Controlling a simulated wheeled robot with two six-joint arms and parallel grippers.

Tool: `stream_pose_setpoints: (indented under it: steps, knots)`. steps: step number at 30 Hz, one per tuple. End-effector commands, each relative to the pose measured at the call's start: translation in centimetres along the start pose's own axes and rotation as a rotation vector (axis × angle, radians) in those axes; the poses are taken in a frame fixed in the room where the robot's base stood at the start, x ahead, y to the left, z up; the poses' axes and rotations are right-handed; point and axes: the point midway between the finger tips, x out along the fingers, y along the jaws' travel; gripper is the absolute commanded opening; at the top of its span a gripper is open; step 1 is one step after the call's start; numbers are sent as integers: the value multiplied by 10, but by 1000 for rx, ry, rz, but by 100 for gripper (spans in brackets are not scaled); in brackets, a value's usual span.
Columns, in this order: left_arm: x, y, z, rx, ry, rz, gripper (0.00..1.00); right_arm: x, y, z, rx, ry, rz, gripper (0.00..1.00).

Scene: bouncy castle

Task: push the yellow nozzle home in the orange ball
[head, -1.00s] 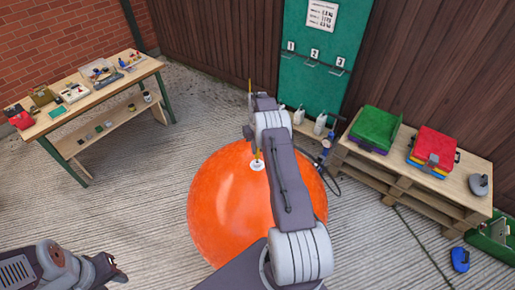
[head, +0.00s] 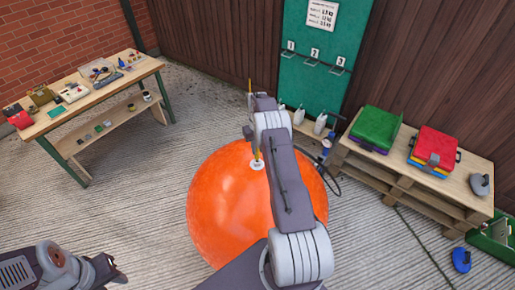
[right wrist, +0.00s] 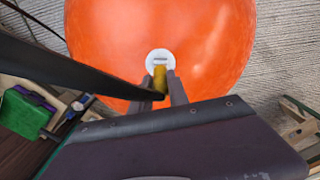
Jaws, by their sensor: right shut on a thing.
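The big orange ball (head: 225,215) stands on the paved ground, with a round white valve (head: 257,166) on its upper side. In the right wrist view the white valve (right wrist: 160,60) lies just beyond my fingertips. My right gripper (right wrist: 161,84) is shut on the yellow nozzle (right wrist: 160,77). The nozzle's tip is at the valve; how deep it sits is hidden. In the head view the yellow nozzle (head: 257,152) shows just above the valve, and my arm covers most of the gripper. My left gripper (head: 108,268) is at the lower left, away from the ball, its jaws unclear.
A wooden workbench (head: 110,88) with small items stands at the left. A pallet table (head: 400,170) with a green pad (head: 376,128) and a red pad (head: 435,146) stands at the right. A green board (head: 320,70) stands at the back. Ground left of the ball is clear.

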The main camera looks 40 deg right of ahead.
Motion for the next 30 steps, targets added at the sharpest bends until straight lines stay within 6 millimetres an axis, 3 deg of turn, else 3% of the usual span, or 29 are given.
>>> stream_pose_setpoints:
  steps: [23, 24, 26, 27, 30]
  knots:
    - [22, 0, 2, 0, 0, 0, 36, 25, 0, 0, 0, 1, 0, 0]
    - [22, 0, 2, 0, 0, 0, 36, 25, 0, 0, 0, 1, 0, 24]
    - [21, 0, 2, 0, 0, 0, 36, 24, 0, 0, 0, 1, 0, 40]
    - [21, 0, 2, 0, 0, 0, 36, 24, 0, 0, 0, 1, 0, 46]
    - [21, 0, 2, 0, 0, 0, 36, 24, 0, 0, 0, 1, 0, 46]
